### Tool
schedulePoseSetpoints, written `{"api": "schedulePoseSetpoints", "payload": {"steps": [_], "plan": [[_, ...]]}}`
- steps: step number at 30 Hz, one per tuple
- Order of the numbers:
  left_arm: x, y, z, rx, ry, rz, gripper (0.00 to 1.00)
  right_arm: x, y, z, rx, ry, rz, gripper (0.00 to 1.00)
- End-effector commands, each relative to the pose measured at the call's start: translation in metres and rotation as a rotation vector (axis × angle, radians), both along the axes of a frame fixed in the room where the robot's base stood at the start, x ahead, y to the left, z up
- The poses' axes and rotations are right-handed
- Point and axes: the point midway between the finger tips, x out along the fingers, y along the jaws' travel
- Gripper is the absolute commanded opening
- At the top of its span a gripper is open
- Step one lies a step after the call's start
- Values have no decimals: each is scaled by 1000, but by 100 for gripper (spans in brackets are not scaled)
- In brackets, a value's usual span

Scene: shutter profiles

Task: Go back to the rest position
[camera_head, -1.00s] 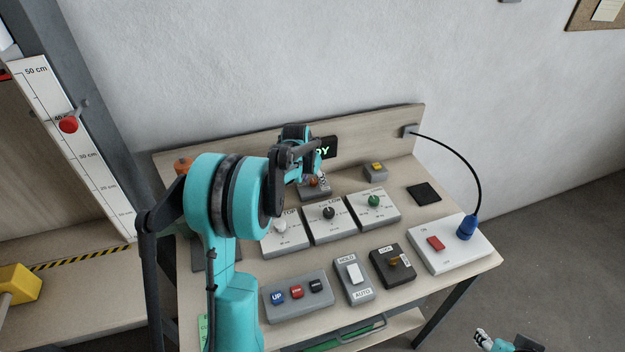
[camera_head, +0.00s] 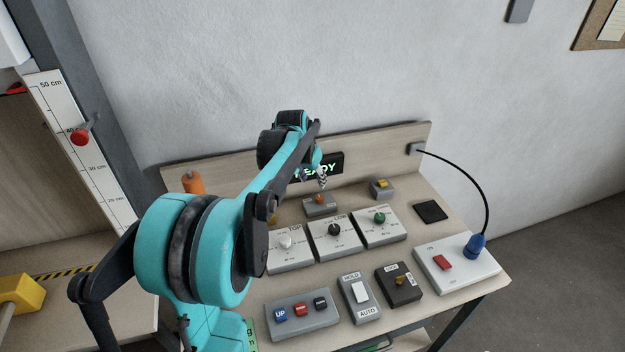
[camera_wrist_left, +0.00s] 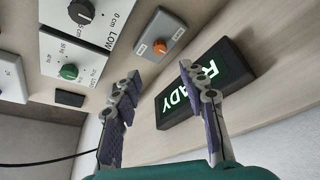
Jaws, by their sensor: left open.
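My left arm comes in from the left over the table. My left gripper (camera_head: 320,178) hangs in front of the back panel, by the READY display (camera_head: 334,166). In the left wrist view its two fingers (camera_wrist_left: 158,74) stand apart with nothing between them. The orange-knobbed grey box (camera_wrist_left: 162,35) and the green-lit display (camera_wrist_left: 207,82) show beyond the fingertips. In the head view the gripper is small and partly hidden behind my own arm. My right gripper does not show.
The table holds three white dial panels (camera_head: 335,239), a grey button box (camera_head: 302,315), a HOLD/AUTO switch (camera_head: 360,292), a dark lever box (camera_head: 398,284) and a white board with a red switch (camera_head: 460,262). A black cable with a blue plug (camera_head: 475,246) arches at the right.

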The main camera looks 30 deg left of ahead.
Motion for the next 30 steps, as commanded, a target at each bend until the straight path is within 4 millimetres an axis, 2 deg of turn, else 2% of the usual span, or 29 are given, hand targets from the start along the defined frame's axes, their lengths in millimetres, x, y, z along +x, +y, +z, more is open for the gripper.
{"api": "schedulePoseSetpoints", "payload": {"steps": [9, 11, 14, 17, 21, 27, 30], "plan": [[-1, -2, 1, 0, -1, -1, 42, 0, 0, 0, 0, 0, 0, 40], [-5, -10, 4, 2, -5, -4, 42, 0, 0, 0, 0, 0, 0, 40], [-22, -35, 14, 8, -19, -12, 42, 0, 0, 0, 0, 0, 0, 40], [-50, -74, 25, 16, -45, -23, 42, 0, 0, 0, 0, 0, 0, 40], [-101, -127, 30, 25, -91, -41, 42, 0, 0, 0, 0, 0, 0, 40], [-175, -183, 13, 25, -159, -68, 42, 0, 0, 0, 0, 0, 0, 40], [-204, -200, -1, 20, -189, -80, 42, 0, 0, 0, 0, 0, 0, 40]]}}
